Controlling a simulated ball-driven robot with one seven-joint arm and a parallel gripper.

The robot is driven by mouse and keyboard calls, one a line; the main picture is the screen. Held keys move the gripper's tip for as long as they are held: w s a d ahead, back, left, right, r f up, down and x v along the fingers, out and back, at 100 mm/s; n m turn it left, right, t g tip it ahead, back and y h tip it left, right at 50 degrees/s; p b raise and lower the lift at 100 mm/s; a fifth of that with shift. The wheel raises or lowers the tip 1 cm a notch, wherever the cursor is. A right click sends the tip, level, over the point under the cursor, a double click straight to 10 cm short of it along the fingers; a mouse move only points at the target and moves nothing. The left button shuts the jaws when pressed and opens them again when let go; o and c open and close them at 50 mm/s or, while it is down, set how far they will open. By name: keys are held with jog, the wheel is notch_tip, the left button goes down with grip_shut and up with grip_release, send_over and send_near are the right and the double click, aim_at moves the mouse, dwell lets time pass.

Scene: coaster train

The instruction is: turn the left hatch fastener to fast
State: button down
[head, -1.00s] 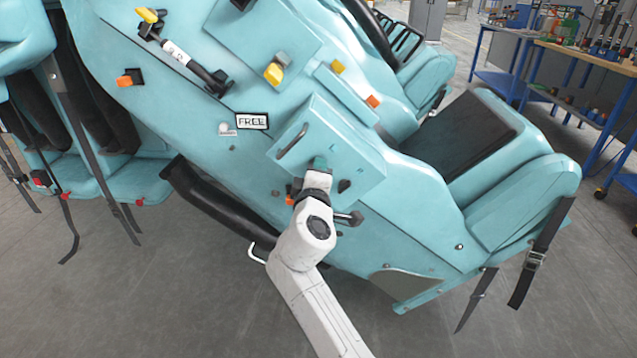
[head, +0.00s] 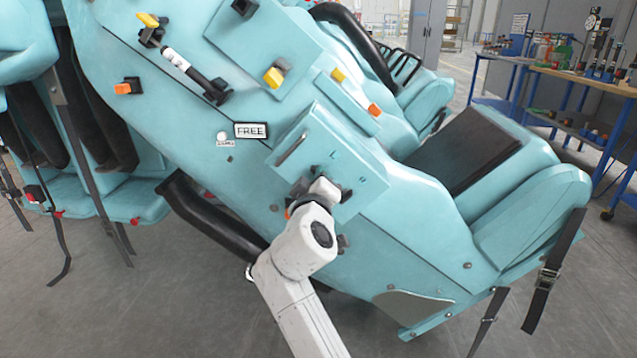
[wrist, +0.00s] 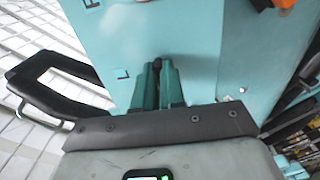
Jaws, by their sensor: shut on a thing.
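The hatch (head: 350,172) is a raised teal box on the side of the coaster car, with the letters L and R and a bar handle (head: 290,148). My gripper (head: 322,184) is at its L side in the head view and hides the left fastener there. In the wrist view, the teal fingers of my gripper (wrist: 158,88) are shut around the dark left fastener (wrist: 157,66), beside the letter L. Only a little of the fastener shows between the fingers, so its exact angle cannot be told.
A FREE label (head: 251,130) is up and left of the hatch. A black bar (head: 210,222) runs below. Workbenches (head: 580,85) stand far right.

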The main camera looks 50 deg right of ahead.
jog(key=shift+f, duration=0.1)
jog(key=c, duration=1.2)
grip_release()
jog(key=p+v, duration=0.1)
jog(key=v, duration=0.9)
jog(key=shift+s+a, duration=0.2)
jog(key=shift+a, duration=0.15)
